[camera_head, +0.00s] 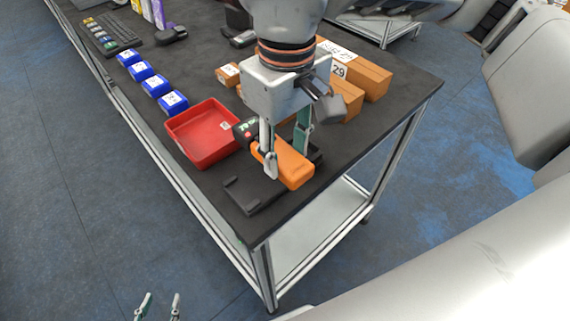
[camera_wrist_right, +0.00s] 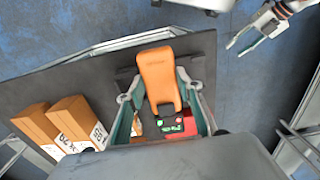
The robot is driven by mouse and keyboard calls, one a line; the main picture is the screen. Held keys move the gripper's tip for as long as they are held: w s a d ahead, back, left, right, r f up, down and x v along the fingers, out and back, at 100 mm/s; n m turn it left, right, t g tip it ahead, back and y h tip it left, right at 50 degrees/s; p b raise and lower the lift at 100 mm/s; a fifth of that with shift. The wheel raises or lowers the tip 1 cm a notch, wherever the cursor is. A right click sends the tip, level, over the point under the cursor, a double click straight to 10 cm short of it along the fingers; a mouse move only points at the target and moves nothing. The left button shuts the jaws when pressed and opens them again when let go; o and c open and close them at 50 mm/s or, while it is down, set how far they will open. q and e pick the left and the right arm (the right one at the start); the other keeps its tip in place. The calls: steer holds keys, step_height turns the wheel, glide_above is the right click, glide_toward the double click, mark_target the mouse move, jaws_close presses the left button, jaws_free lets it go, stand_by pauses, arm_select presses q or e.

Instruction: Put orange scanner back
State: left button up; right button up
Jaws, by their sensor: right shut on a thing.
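The orange scanner (camera_head: 289,165) is held by its orange handle in my right gripper (camera_head: 285,158), whose fingers are on both sides of it. Its dark head with buttons (camera_head: 246,129) points toward the red tray. In the right wrist view the scanner (camera_wrist_right: 159,78) lies between the two fingers (camera_wrist_right: 160,98). A black holder (camera_head: 240,197) lies on the table just below the scanner, near the table's corner; the scanner partly hides it, and I cannot tell whether they touch. My left gripper (camera_head: 158,307) is open and empty, off the table at the bottom of the head view.
A red tray (camera_head: 184,155) is beside the scanner's head. Several blue boxes (camera_head: 157,86) line the table's left edge. Brown boxes (camera_head: 370,80) stand behind my right gripper. The black table's (camera_head: 390,115) right side is bare.

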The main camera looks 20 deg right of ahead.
mark_target(286, 157)
steer(key=shift+f, duration=0.55)
step_height(286, 157, down, 2)
steer(key=shift+f, duration=0.45)
arm_select(q)
steer(key=shift+s+f, duration=0.3)
steer(key=shift+f, duration=0.05)
steer(key=shift+s, duration=0.1)
arm_select(e)
steer(key=shift+f+b, duration=0.15)
steer(key=shift+b, duration=0.15)
steer(key=o, duration=1.3)
steer(key=shift+c, duration=0.2)
arm_select(q)
steer(key=shift+f, duration=0.15)
